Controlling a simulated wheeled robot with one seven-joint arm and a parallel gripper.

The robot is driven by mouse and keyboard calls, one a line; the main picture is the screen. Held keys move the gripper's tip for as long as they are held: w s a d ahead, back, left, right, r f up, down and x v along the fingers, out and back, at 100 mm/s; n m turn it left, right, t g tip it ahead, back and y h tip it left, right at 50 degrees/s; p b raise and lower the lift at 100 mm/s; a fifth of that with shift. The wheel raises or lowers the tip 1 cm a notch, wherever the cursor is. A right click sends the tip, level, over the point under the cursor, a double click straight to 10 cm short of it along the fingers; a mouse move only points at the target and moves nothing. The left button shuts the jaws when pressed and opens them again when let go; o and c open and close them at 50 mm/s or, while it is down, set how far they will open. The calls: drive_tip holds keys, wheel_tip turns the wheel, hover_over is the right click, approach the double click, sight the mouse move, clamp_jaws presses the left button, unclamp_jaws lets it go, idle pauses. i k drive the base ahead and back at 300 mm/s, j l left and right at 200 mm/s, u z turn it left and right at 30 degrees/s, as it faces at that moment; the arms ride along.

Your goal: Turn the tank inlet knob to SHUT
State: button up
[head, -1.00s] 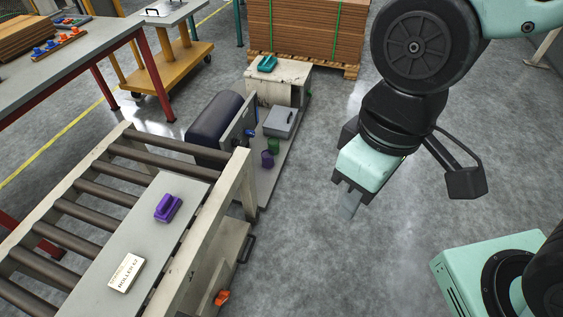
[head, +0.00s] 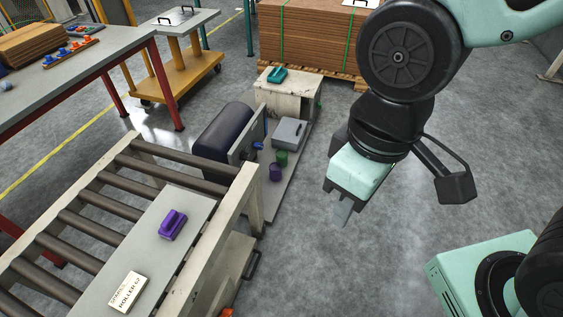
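A dark cylindrical tank (head: 222,132) lies on a low grey base behind the roller conveyor, with an upright plate at its right end. A small blue knob (head: 258,146) sits by that plate. A green knob-like part (head: 281,158) and a purple one (head: 276,172) stand to its right and in front. I cannot tell which is the tank inlet knob, and no SHUT marking is readable. My gripper (head: 342,206) hangs to the right of these parts, clear of them, pointing down with nothing visible in it. Its finger gap is not clear.
The roller conveyor (head: 243,195) with a purple handled block (head: 172,225) and a labelled box (head: 127,291) fills the lower left. A grey box (head: 289,133) and a pale block with a teal handle (head: 278,77) stand near the tank. Open floor lies around my gripper.

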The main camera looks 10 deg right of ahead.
sight(244, 156)
drive_tip(key=i+l+z, duration=0.1)
drive_tip(key=i, duration=0.35)
drive_tip(key=i+l, duration=0.3)
drive_tip(key=i+l+z, duration=0.15)
drive_tip(key=i, duration=0.4)
